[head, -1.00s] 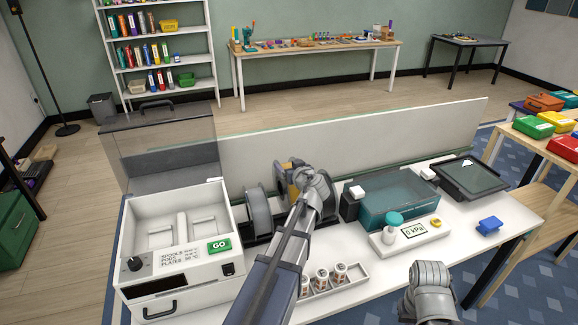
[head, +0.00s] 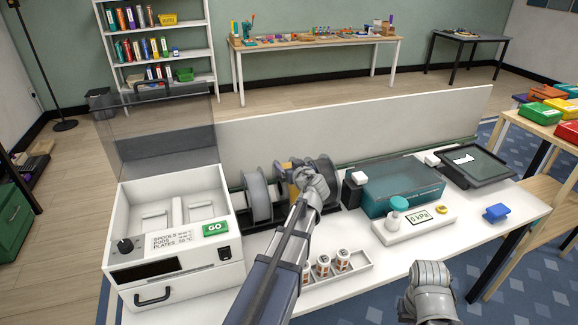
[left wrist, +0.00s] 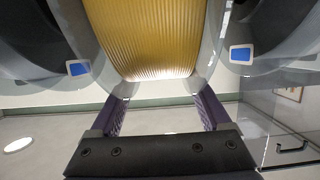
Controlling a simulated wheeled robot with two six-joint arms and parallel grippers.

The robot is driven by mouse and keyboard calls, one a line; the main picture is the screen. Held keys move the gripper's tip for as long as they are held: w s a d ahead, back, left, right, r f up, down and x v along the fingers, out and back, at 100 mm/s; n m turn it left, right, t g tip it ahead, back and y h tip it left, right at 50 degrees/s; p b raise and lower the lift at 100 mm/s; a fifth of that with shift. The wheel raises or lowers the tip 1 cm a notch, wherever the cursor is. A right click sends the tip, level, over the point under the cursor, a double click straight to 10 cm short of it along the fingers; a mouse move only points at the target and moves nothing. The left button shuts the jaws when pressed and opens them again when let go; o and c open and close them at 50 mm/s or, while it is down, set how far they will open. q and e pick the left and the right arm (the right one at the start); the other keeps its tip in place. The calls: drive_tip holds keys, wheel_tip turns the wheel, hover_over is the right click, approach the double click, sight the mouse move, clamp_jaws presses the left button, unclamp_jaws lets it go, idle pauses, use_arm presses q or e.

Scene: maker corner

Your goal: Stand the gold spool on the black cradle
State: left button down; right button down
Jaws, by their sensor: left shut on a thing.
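The gold spool (head: 292,188) is mostly hidden behind my left gripper (head: 313,181) in the head view. It stands among grey spools at the black cradle (head: 334,217), which lies along the back of the white bench. In the left wrist view, the gold winding of the spool (left wrist: 145,38) fills the top middle, between clear flanges. My left gripper (left wrist: 160,88) is shut on it, one finger at each side. Whether the spool touches the cradle is hidden. Part of my right arm shows at the bottom right of the head view; its fingers cannot be made out.
Grey spools (head: 257,196) stand close on both sides. A white machine with an open clear lid (head: 130,255) is at left, a teal box (head: 400,188) at right. A tray with white jars (head: 352,270) lies in front. A low panel (head: 370,115) stands behind.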

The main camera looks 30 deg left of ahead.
use_arm(q)
drive_tip(key=shift+f+b, duration=0.35)
drive_tip(key=shift+f, duration=0.05)
idle(0.6)
unclamp_jaws()
drive_tip(key=p+v, duration=0.2)
drive_tip(key=v, duration=0.6)
idle(0.9)
